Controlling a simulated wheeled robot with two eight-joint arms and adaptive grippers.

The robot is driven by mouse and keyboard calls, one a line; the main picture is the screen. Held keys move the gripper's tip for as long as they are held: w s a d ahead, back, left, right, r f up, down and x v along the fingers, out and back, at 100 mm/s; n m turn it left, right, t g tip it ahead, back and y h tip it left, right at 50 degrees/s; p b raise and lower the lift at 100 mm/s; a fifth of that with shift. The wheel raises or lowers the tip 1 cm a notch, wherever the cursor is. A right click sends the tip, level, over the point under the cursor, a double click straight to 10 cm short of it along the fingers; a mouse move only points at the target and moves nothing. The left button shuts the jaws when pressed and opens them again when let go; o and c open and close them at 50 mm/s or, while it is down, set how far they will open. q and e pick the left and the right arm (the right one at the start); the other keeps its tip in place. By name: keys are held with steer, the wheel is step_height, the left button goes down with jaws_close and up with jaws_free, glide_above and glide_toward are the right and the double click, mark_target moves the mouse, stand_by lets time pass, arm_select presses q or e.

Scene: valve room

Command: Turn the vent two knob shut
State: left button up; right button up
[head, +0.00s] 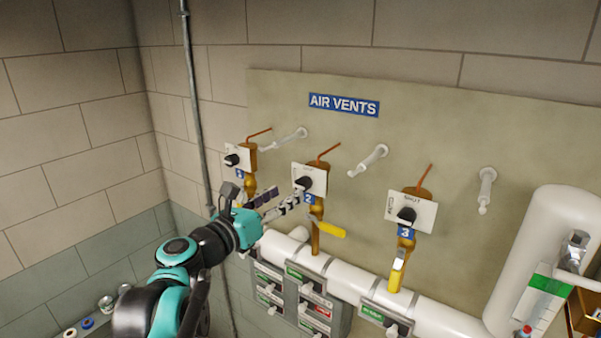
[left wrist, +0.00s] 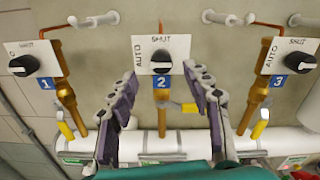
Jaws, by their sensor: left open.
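The vent two knob (head: 303,184) is black, on a white plate marked AUTO at left and SHUT at top, above a blue 2 label. In the left wrist view the knob (left wrist: 161,61) sits centrally, and its pale mark appears to point left towards AUTO. My left gripper (head: 287,197) is open, its fingers just left of and below the knob in the head view. In the left wrist view its fingertips (left wrist: 160,78) lie apart, one each side of the knob. I cannot tell whether they touch it. My right gripper is out of view.
The vent one knob (head: 232,160) and vent three knob (head: 406,215) flank it. A yellow lever (head: 327,229) and white pipe (head: 340,270) lie below. White pegs (head: 368,160) stick out of the wall panel. A white cylinder (head: 540,245) stands at right.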

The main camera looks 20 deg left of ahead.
mark_target(299, 186)
arm_select(q)
steer(key=p+x, duration=0.1)
steer(key=x, duration=0.6)
steer(key=shift+f, duration=0.15)
steer(key=shift+d, duration=0.1)
steer(key=shift+s, duration=0.1)
jaws_close()
